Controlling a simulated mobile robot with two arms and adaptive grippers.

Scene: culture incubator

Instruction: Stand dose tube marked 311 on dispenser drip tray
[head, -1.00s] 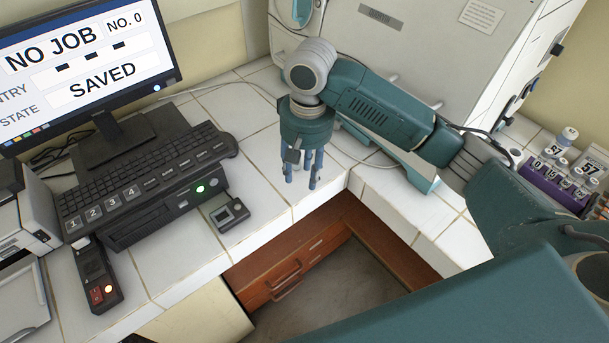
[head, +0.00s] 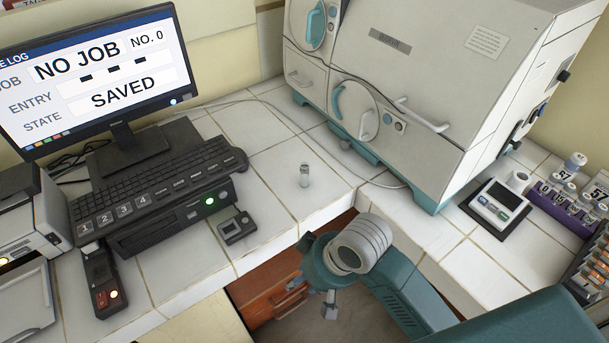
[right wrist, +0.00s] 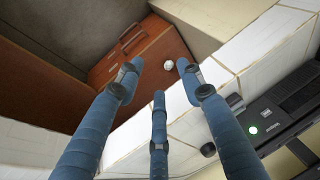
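A small clear tube with a grey top (head: 305,176) stands upright on the white tiled counter (head: 255,125), free of any gripper. Its marking is too small to read. My right gripper (head: 325,300) is in front of the counter edge, below and to the right of the tube in the head view, over the drawers. In the right wrist view its blue fingers (right wrist: 158,78) are spread apart, touching nothing. A small white round thing (right wrist: 168,65) shows beyond the fingertips; I cannot tell what it is. I cannot pick out a dispenser drip tray. My left gripper is not in view.
The keyboard (head: 160,180), a black box with a green light (head: 180,217) and a small device (head: 236,227) lie left of the tube. A large white cabinet (head: 420,80) stands behind. A display unit (head: 497,207) and purple rack (head: 560,213) are at right. Tiles around the tube are clear.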

